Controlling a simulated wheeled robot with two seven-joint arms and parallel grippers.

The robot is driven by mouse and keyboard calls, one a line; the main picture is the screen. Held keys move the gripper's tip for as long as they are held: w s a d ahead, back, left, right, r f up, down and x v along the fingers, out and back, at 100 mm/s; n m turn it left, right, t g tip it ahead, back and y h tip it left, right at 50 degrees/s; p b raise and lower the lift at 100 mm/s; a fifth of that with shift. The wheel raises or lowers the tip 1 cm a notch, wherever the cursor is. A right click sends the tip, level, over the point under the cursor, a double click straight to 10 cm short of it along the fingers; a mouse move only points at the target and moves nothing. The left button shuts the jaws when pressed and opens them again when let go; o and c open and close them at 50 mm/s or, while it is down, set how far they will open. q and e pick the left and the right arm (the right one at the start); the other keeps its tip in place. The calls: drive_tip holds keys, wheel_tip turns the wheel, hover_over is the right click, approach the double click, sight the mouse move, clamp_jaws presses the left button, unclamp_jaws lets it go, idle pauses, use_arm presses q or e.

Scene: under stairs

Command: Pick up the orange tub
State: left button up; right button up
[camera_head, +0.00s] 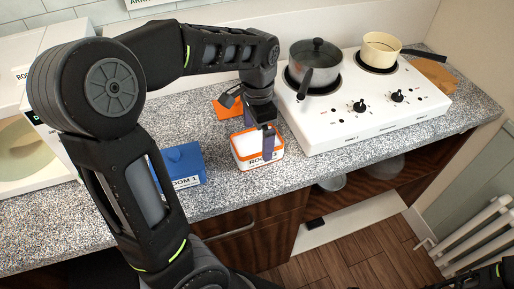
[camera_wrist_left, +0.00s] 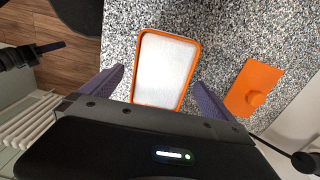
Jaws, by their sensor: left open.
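The orange tub (camera_head: 247,163) stands on the speckled counter, with an orange rim, white inside and a partly hidden "ROOM" label on its front. In the left wrist view the tub (camera_wrist_left: 163,95) is without a lid and lies between my two fingers. My left gripper (camera_head: 262,132) is open above the tub, pointing down. In the wrist view its fingers (camera_wrist_left: 160,92) are spread on either side with gaps, and nothing is held. A dark piece at the left of the wrist view looks like my right gripper (camera_wrist_left: 32,53); its jaws are unclear.
An orange lid (camera_head: 228,108) with a knob lies behind the tub. A blue tub (camera_head: 183,160) labelled "ROOM 1" stands to the left. A white hob (camera_head: 350,125) with a lidded pot (camera_head: 314,62) and a cream pan (camera_head: 381,50) stands right. A white microwave-like appliance (camera_head: 30,130) is at far left.

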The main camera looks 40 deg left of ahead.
sight(257, 146)
use_arm(q)
drive_tip(key=shift+a+f+p, duration=0.15)
drive_tip(key=shift+f+p, duration=0.45)
drive_tip(key=shift+f, duration=2.05)
drive_tip(key=c, duration=1.8)
drive_tip(key=shift+o, duration=0.2)
drive_tip(key=shift+r, duration=0.2)
wheel_tip(257, 146, up, 10)
drive_tip(key=b, duration=0.1)
drive_tip(key=shift+f, duration=0.15)
